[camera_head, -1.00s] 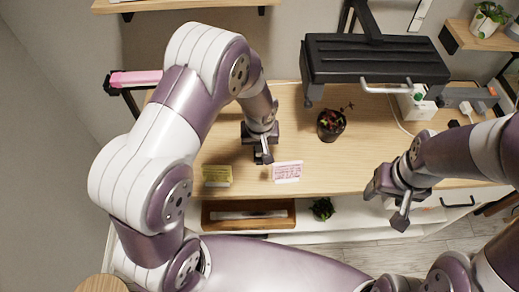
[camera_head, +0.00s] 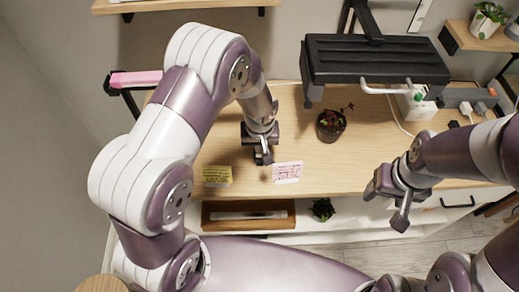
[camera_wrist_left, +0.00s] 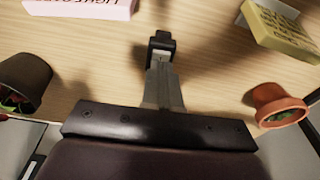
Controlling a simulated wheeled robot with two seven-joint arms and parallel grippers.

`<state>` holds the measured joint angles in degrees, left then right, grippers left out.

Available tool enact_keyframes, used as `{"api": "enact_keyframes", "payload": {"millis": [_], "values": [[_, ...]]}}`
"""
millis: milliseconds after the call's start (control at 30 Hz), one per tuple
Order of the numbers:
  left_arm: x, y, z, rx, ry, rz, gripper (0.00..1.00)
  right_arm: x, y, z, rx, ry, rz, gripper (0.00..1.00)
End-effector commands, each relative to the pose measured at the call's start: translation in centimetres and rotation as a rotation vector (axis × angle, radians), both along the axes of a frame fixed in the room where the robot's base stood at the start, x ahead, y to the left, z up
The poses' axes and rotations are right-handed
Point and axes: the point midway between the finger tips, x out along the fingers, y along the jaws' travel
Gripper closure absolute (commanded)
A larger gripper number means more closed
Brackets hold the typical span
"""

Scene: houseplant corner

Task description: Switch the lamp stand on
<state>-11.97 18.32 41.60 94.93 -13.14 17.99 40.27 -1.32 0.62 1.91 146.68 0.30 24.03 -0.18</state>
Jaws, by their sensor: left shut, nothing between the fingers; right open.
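The black lamp stand (camera_head: 372,60) has its wide lamp head over the back of the wooden table in the head view, with a pale bar at its front edge. Its lit face is hidden, and I cannot tell whether it is on. A white box with a green button (camera_head: 415,103) stands behind its right end. My left gripper (camera_head: 263,158) is shut and empty, pointing down just above the table, left of the dark pot; its shut fingers show in the left wrist view (camera_wrist_left: 162,45). My right gripper (camera_head: 390,205) is open and empty over the table's front right edge.
The dark potted plant (camera_head: 331,125) stands below the lamp. A pink card (camera_head: 287,172) and a yellow card (camera_head: 217,175) stand near the front edge. A terracotta pot (camera_wrist_left: 278,105) shows in the wrist view. A power strip (camera_head: 470,98) with plugs is at back right.

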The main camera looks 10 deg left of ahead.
Motion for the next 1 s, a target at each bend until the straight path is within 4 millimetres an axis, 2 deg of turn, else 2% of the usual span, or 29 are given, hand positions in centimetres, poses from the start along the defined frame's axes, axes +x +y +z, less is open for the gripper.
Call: {"api": "enact_keyframes", "payload": {"millis": [1000], "values": [[0.0, 0.0, -0.73, 0.0, 0.0, 0.0, 1.0, 0.0, 0.0, -0.63, 0.0, 0.0, 0.0, 0.37]]}}
